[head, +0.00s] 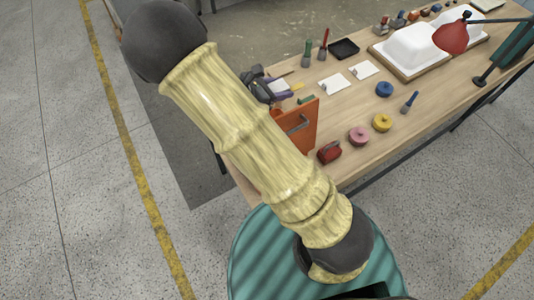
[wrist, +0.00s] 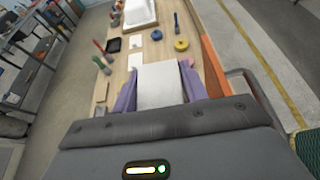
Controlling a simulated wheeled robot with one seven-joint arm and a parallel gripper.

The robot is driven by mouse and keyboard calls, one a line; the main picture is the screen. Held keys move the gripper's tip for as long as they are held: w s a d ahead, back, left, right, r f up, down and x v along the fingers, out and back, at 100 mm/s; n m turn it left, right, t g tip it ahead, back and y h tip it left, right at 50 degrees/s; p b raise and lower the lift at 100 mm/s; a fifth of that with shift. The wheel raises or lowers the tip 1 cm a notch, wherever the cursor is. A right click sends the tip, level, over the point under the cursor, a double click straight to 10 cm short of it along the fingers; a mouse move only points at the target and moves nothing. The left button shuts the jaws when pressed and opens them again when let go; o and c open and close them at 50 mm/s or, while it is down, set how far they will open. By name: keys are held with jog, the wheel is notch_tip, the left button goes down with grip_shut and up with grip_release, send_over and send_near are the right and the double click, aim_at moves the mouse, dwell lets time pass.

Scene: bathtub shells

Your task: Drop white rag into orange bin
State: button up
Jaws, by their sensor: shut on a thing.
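My gripper (wrist: 160,84) is shut on the white rag (wrist: 161,88), a flat pale sheet between its two purple fingers in the wrist view. In the head view my gripper (head: 270,88) and a bit of the rag (head: 280,86) show just beyond my arm, above the table's left end. The orange bin (head: 300,126) stands at the table's near left edge, to the lower right of the gripper. My arm hides much of it, and I cannot see inside it. In the wrist view its orange side (wrist: 212,72) shows right of the gripper, apart from the rag.
The wooden table (head: 345,110) holds a red item (head: 329,152), pink (head: 359,136) and yellow (head: 382,122) rolls, a blue roll (head: 384,89), white cards (head: 334,84), a black tray (head: 344,48) and white basin shells (head: 415,45). Floor around is clear.

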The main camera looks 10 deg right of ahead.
jog(key=shift+w+f+b, duration=0.15)
jog(key=shift+f+b, duration=0.5)
jog(key=shift+f, duration=0.3)
notch_tip(320, 180, down, 16)
jog(key=b, duration=1.5)
jog(key=shift+w+b, duration=0.15)
jog(key=shift+b, duration=0.25)
notch_tip(320, 180, down, 6)
jog(key=b, duration=0.5)
jog(key=shift+b, duration=0.35)
jog(key=shift+r, duration=0.1)
jog(key=o, duration=1.1)
jog(key=shift+c, duration=0.2)
jog(key=shift+a, duration=0.15)
